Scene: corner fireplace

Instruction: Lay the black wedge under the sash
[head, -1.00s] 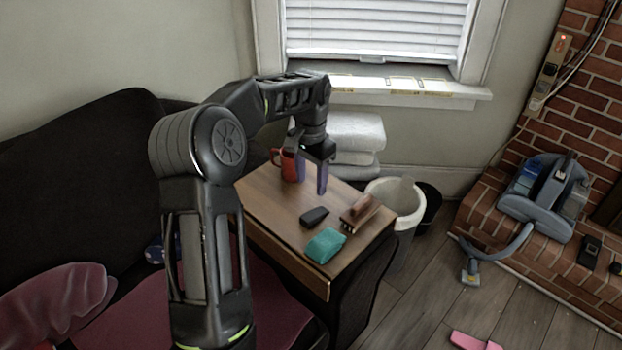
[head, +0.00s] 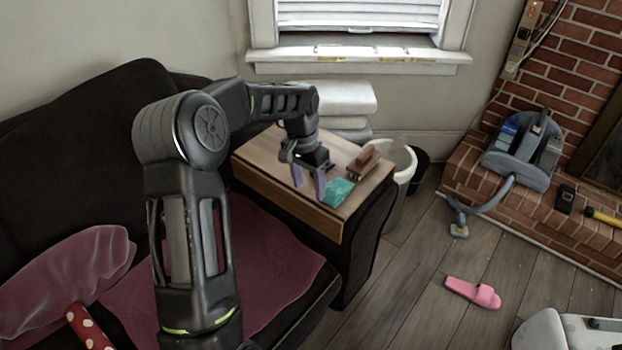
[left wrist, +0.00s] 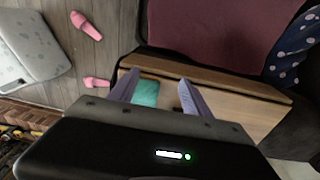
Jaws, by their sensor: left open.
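My left gripper (head: 309,188) is open above the near part of the wooden side table (head: 272,190), fingers pointing down. In the left wrist view its fingers (left wrist: 158,88) spread over the tabletop, with the teal cloth-like item (left wrist: 146,93) between them, nearer the left finger. The black wedge is hidden by my gripper in the head view. A small dark patch beside the right finger in the left wrist view may be part of it; I cannot tell. The window sash (head: 357,25), with a white blind, is at the top, above the white sill (head: 400,56). My right gripper is not in view.
The teal item (head: 338,191) and a brown brush-like block (head: 363,163) lie on the table. White stacked cushions (head: 345,98) stand between table and window. A white bin (head: 403,165) is right of the table. A dark sofa (head: 100,110) is left.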

